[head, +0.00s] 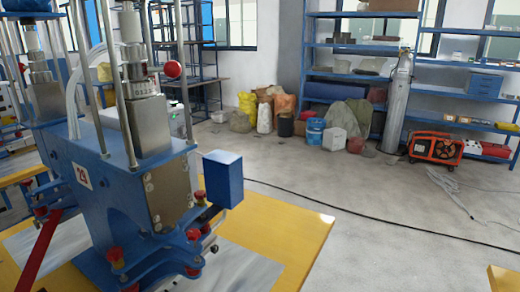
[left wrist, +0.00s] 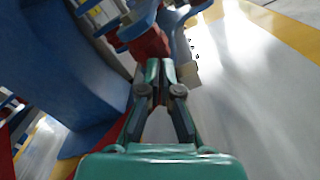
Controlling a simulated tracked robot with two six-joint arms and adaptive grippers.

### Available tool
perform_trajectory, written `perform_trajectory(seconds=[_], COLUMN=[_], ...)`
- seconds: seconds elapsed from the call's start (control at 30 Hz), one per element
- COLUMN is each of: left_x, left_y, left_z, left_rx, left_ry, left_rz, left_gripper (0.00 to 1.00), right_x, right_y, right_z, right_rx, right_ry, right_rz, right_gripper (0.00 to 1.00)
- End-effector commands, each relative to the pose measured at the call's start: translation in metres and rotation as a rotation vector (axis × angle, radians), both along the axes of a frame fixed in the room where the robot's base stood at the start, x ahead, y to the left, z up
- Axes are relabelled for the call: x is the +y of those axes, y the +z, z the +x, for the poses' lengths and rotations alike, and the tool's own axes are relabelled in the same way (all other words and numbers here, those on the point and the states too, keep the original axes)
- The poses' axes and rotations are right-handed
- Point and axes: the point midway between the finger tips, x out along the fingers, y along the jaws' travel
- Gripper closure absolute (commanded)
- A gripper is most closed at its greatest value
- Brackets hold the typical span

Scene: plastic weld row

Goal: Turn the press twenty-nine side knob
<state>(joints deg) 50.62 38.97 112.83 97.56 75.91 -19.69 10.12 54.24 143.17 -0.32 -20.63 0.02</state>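The blue press marked 29 (head: 82,175) stands at the left of the head view on a yellow-edged table. It has small red knobs low on its side, one at the front (head: 115,256) and one by the blue box (head: 198,197). In the left wrist view a red knob (left wrist: 150,45) sits on a blue bracket at the top centre. My left gripper (left wrist: 160,68) points at it, its fingertips close together at or just short of the knob's lower edge. Contact and grip are unclear. No gripper shows in the head view.
A red ball (head: 172,69) is up by the press's metal rods. A blue box (head: 222,178) juts from the press's right side. The yellow table edge (head: 290,235) is clear at right. Bags, shelves and an orange machine (head: 436,148) stand far back.

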Motion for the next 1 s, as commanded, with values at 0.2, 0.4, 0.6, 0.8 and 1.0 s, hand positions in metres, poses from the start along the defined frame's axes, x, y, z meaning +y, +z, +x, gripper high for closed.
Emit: perform_trajectory(seconds=[0.2, 0.4, 0.6, 0.8, 1.0], left_x=[0.003, 0.002, 0.001, 0.003, 0.013], left_y=[-0.004, -0.004, 0.002, 0.004, 0.005], left_z=[0.0, 0.0, 0.0, -0.006, -0.026], left_rx=[0.01, 0.01, 0.01, 0.008, 0.007], left_ry=[0.01, 0.01, 0.008, 0.007, 0.007], left_rz=[0.003, 0.003, 0.003, 0.002, 0.001], left_gripper=[1.0, 1.0, 1.0, 1.0, 1.0], right_x=[0.0, 0.0, 0.0, 0.0, 0.0], right_y=[-0.001, -0.001, 0.0, 0.0, -0.003], right_z=[0.0, 0.0, 0.0, 0.0, 0.0], right_rx=[0.0, 0.0, 0.0, 0.0, 0.0], right_ry=[0.0, 0.0, 0.0, 0.0, 0.0], right_rz=[0.0, 0.0, 0.0, 0.0, 0.0], right_gripper=[0.6, 0.6, 0.6, 0.6, 0.6])
